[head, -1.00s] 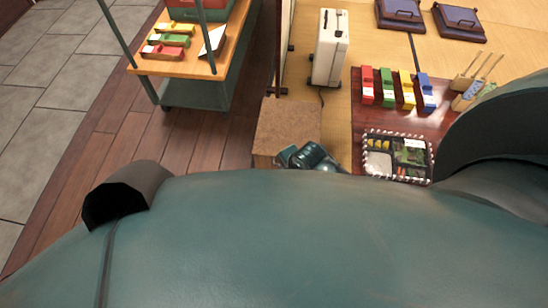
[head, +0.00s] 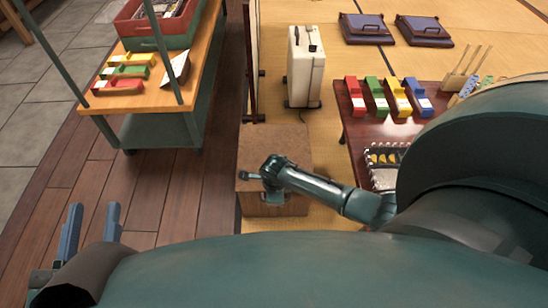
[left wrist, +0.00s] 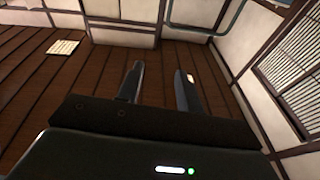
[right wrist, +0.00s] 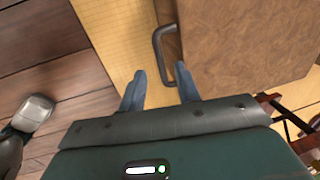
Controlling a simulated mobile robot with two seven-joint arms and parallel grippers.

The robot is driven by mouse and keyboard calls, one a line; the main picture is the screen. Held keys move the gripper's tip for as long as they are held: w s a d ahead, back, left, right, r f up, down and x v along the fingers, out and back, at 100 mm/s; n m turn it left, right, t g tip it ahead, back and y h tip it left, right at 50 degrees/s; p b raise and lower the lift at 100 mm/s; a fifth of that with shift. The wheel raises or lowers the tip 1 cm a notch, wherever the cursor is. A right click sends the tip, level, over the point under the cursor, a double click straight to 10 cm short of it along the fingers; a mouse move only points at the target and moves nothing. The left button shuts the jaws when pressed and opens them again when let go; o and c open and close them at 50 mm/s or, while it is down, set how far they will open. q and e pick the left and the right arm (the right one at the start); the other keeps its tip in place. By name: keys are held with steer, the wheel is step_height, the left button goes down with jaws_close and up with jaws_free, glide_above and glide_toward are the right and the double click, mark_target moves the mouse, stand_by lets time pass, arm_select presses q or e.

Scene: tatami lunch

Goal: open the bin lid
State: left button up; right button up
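The bin is a brown wooden box (head: 290,146) near the middle of the head view. Its lid looks shut and flat, and my right arm covers part of its front. In the right wrist view the brown lid (right wrist: 245,45) fills the upper right, with a dark curved handle (right wrist: 157,42) at its left edge. My right gripper (right wrist: 160,69) is open, its fingers pointing at the handle. The handle's near end shows between the fingertips; I cannot tell if they touch. My left gripper (head: 91,215) is open and empty at the lower left of the head view.
A wooden-topped cart (head: 150,90) stands left of the bin. A white suitcase-like case (head: 305,68) stands behind it. A low red-brown table (head: 385,130) with coloured blocks is to the right. Wooden floor between cart and bin is clear.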

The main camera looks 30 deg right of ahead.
arm_select(q)
steer(key=shift+w+r+m+t+h+b, duration=0.2)
steer(key=shift+r+m+t+h+b, duration=0.15)
steer(key=shift+r, duration=0.2)
steer(key=shift+w+r+m+t+h+b, duration=0.15)
steer(key=shift+w+r+m+h+b, duration=0.1)
steer(key=shift+r+h+b, duration=0.2)
arm_select(e)
steer(key=shift+w+d+f, duration=0.1)
steer(key=shift+w+f, duration=0.05)
steer(key=shift+f, duration=0.75)
steer(key=shift+w+d+f, duration=0.1)
steer(key=shift+w+f, duration=0.05)
steer(key=shift+f, duration=0.7)
steer(key=shift+c, duration=0.5)
jaws_close()
